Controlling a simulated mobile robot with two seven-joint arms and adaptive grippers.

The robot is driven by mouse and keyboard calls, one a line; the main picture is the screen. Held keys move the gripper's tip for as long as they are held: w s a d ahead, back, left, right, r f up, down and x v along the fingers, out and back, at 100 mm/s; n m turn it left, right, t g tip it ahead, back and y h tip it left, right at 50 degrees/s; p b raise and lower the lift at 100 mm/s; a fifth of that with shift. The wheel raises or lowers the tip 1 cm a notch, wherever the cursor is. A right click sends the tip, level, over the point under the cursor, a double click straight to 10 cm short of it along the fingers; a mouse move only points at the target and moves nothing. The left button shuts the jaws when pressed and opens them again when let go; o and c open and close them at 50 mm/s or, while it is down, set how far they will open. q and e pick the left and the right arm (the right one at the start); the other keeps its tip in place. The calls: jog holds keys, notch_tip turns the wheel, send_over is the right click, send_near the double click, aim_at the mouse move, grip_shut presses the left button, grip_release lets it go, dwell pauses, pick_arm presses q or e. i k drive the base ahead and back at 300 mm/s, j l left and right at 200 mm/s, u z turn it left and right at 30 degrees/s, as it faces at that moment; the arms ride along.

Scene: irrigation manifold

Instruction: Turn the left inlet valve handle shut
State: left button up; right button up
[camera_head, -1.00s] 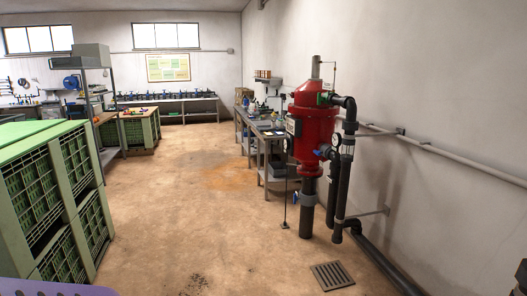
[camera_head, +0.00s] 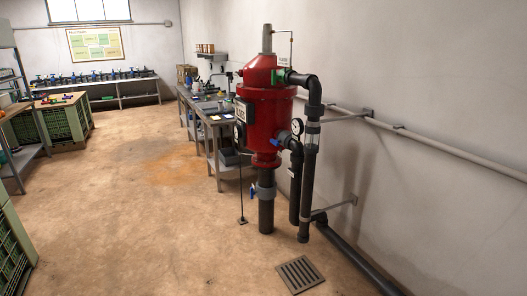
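A red filter tank (camera_head: 268,112) with black pipes stands at the right by the wall. A small blue valve handle (camera_head: 252,191) sits on the left of its lower grey pipe. Another blue handle (camera_head: 276,142) is at the pipe on its lower right side. On the back bench, a row of dark fittings (camera_head: 95,76) has small blue parts, too small to make out singly. I cannot tell which of these is the left inlet valve or how its handle is turned. Neither of my grippers is in view.
A grey metal bench (camera_head: 213,127) stands behind the tank along the right wall. A floor drain grate (camera_head: 300,273) lies in front. Green crates (camera_head: 12,250) are at the left edge, and a wooden-topped crate table (camera_head: 61,122) is farther back. The middle floor is clear.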

aim_at(276, 143)
jog(key=i+j, duration=0.15)
jog(key=i, duration=0.2)
jog(key=i+j, duration=0.1)
jog(key=i, duration=0.3)
jog(key=i+j, duration=0.3)
jog(key=i+j+z, duration=0.1)
jog(key=i+j, duration=0.25)
jog(key=j, duration=0.2)
jog(key=i+j, duration=0.3)
jog(key=j, duration=0.15)
jog(key=i+j+z, duration=0.1)
jog(key=i+j, duration=0.2)
jog(key=j, duration=0.1)
